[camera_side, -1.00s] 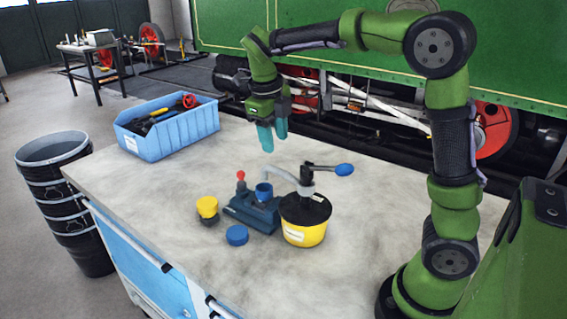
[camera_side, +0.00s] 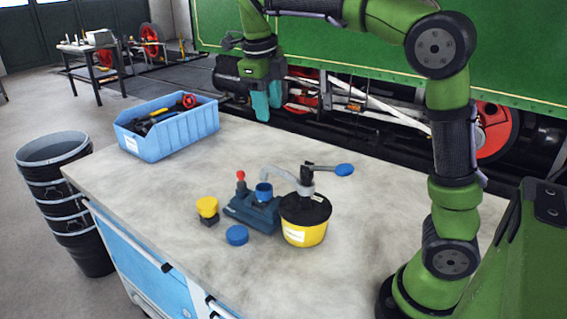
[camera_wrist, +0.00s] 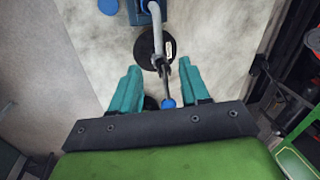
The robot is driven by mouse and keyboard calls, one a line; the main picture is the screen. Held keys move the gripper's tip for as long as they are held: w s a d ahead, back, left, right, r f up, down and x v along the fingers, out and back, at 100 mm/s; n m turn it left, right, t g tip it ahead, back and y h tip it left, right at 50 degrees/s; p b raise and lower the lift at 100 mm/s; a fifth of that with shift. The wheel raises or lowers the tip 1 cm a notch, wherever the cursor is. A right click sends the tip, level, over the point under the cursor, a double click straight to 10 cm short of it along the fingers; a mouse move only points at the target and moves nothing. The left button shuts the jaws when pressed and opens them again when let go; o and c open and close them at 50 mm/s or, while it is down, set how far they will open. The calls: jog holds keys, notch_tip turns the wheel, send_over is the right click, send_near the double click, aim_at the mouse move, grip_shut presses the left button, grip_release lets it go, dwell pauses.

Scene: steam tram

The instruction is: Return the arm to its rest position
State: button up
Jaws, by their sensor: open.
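My gripper (camera_side: 267,101) hangs above the far part of the workbench in the side view, its teal fingers pointing down. In the wrist view my gripper (camera_wrist: 155,85) has its two fingers well apart with nothing held between them. The bench (camera_side: 330,255) carries a yellow pot with a black lid (camera_side: 304,225), from which a grey spout and a lever with a blue knob (camera_side: 344,170) rise. Beside the pot is a dark blue block (camera_side: 248,210) with a blue cup (camera_side: 264,191) and a red-knobbed pin (camera_side: 241,177). My gripper touches none of these.
A blue bin of tools (camera_side: 170,135) stands at the bench's far left. A yellow-capped piece (camera_side: 207,208) and a blue lid (camera_side: 237,235) lie near the block. A black bucket stack (camera_side: 70,200) stands left of the bench. The green tram (camera_side: 300,35) is behind.

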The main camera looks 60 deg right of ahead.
jog(key=s+a+f+n+t+y, duration=0.2)
jog(key=s+n, duration=0.6)
jog(key=n, duration=0.7)
jog(key=s+a+f+n+t+y, duration=0.2)
jog(key=s+a+f+n+t, duration=0.3)
jog(key=n, duration=1)
jog(key=s+f, duration=0.1)
jog(key=s, duration=0.2)
jog(key=shift+a+n, duration=0.25)
jog(key=shift+n, duration=0.05)
